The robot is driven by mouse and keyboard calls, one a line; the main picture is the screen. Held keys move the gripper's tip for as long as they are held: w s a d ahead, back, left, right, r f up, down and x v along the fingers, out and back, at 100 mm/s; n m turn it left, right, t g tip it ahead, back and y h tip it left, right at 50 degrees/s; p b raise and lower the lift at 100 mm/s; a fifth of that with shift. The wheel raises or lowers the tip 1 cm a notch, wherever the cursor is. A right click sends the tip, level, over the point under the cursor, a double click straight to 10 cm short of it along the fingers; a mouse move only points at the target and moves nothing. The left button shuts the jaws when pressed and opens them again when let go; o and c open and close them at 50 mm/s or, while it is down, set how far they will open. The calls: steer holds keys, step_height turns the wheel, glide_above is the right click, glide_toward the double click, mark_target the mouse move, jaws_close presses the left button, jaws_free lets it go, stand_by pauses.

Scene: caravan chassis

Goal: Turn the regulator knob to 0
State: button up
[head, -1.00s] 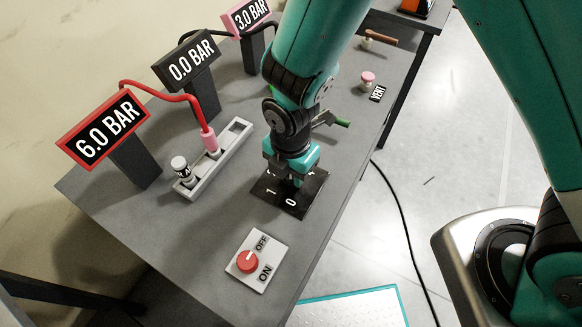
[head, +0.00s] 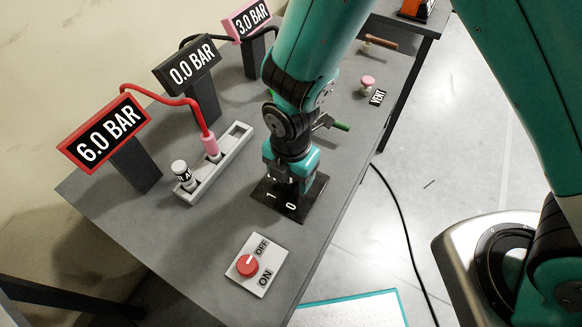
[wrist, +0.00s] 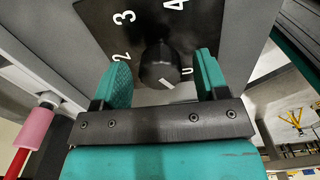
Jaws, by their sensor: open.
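The regulator knob (wrist: 160,66) is dark and round, with a white pointer mark on its lower right edge in the wrist view. It sits on a black dial plate (wrist: 97,14) with white numbers; 2, 3 and 4 are readable. A partly hidden character shows just right of the knob. In the head view the plate (head: 312,200) shows 1 and 0, and my arm hides the knob. My gripper (wrist: 163,78) is open, with one teal finger on each side of the knob. Small gaps show between fingers and knob. My gripper (head: 292,180) is directly over the plate in the head view.
A red ON/OFF switch (head: 247,265) lies in front of the plate. A socket strip (head: 241,133) with a pink plug (head: 210,146) is to the left. Displays read 6.0 (head: 105,133), 0.0 (head: 190,64) and 3.0 BAR (head: 250,20). A green-tipped lever (head: 340,126) is close behind my gripper.

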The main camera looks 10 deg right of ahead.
step_height(320, 180, up, 17)
steer(key=shift+r, duration=0.2)
stand_by(0.6)
steer(key=s+d+r+m+y, duration=0.4)
steer(key=s+d+r+m, duration=0.5)
steer(key=m, duration=1.1)
steer(key=shift+s+d+r+m, duration=0.15)
steer(key=shift+s+d+m, duration=0.25)
steer(key=shift+s+d, duration=0.25)
steer(key=shift+a, duration=0.1)
